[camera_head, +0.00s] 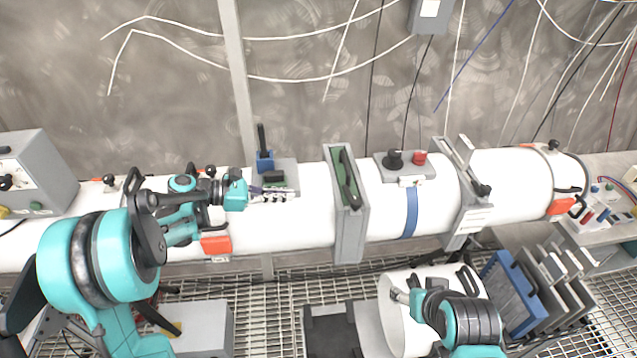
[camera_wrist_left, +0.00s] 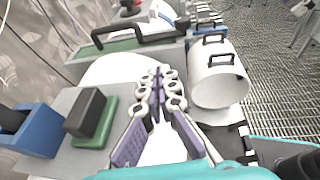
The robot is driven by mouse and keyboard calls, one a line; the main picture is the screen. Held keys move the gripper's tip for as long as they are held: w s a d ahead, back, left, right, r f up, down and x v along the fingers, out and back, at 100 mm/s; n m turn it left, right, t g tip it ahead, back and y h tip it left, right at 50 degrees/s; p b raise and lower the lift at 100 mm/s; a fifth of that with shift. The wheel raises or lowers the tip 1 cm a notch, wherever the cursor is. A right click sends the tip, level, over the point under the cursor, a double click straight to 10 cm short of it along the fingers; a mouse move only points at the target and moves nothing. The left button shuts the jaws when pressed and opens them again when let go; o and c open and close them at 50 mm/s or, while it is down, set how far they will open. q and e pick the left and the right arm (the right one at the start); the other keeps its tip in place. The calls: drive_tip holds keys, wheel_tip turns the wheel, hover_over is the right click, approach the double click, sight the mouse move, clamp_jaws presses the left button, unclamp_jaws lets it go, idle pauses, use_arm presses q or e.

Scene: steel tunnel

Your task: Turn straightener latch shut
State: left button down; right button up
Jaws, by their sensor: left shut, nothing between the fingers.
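A grey upright frame (camera_head: 349,243) with a green top and a long black handle (camera_head: 348,188) stands across the white tunnel. The handle also shows ahead of my fingers in the left wrist view (camera_wrist_left: 140,38). A second grey frame (camera_head: 466,205) further right carries a black lever (camera_head: 481,189). I cannot tell which of these is the straightener latch. My left gripper (camera_head: 284,195) is shut and empty above the tunnel, left of the green-topped frame and apart from its handle; its fingers fill the middle of the left wrist view (camera_wrist_left: 158,80). My right gripper (camera_head: 398,295) is low, by a white cylinder; its fingers are unclear.
A blue holder with a black lever (camera_head: 264,160) and a black block on a green base (camera_head: 273,177) sit behind my left gripper. A box with black and red knobs (camera_head: 405,168) is right of the green-topped frame.

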use_arm(q)
drive_tip(key=d, duration=0.3)
drive_tip(key=b, duration=0.1)
approach(348, 196)
drive_tip(key=x, duration=0.4)
drive_tip(key=shift+w+d+f, duration=0.15)
drive_tip(key=shift+w+f, duration=0.2)
drive_tip(key=shift+w, duration=0.05)
drive_tip(key=shift+w+d, duration=0.3)
drive_tip(key=shift+d, duration=0.4)
use_arm(e)
drive_tip(key=shift+d+f, duration=0.35)
drive_tip(key=shift+f, duration=0.5)
use_arm(q)
drive_tip(key=shift+b, duration=0.3)
drive_tip(key=shift+w+d, duration=0.45)
drive_tip(key=shift+d, duration=0.2)
use_arm(e)
drive_tip(key=shift+f, duration=0.2)
use_arm(q)
drive_tip(key=shift+s+a, duration=0.15)
drive_tip(key=shift+s+a+b, duration=0.35)
drive_tip(key=shift+s, duration=0.25)
use_arm(e)
drive_tip(key=shift+f, duration=0.15)
